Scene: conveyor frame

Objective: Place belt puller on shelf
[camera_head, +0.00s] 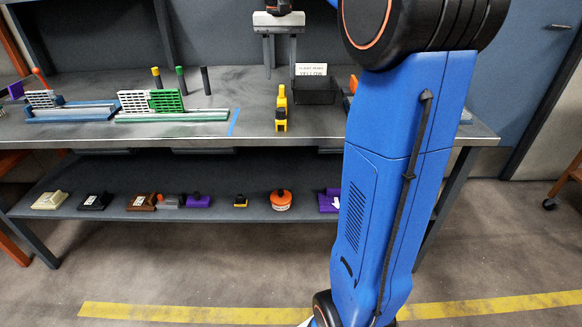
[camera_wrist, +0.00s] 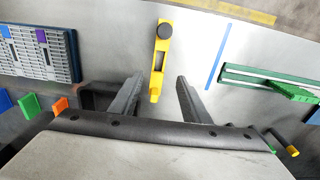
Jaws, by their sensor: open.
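A yellow tool with a black round part, likely the belt puller (camera_head: 281,108), stands on the grey workbench top (camera_head: 250,130). It also shows in the wrist view (camera_wrist: 158,58), ahead of and between my fingers. My gripper (camera_head: 280,62) is open and empty, with its two fingers pointing down above and behind the tool in the head view. In the wrist view my gripper (camera_wrist: 160,90) has a clear gap between the fingers, and they do not appear to touch the tool. The lower shelf (camera_head: 220,178) runs under the bench and holds several small items.
A black bin (camera_head: 315,91) with a "YELLOW" sign (camera_head: 311,70) stands right of the tool. White and green grates (camera_head: 165,101) on rails stand left, past a blue tape strip (camera_head: 233,122). The shelf has gaps between its items. My blue arm hides the bench's right part.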

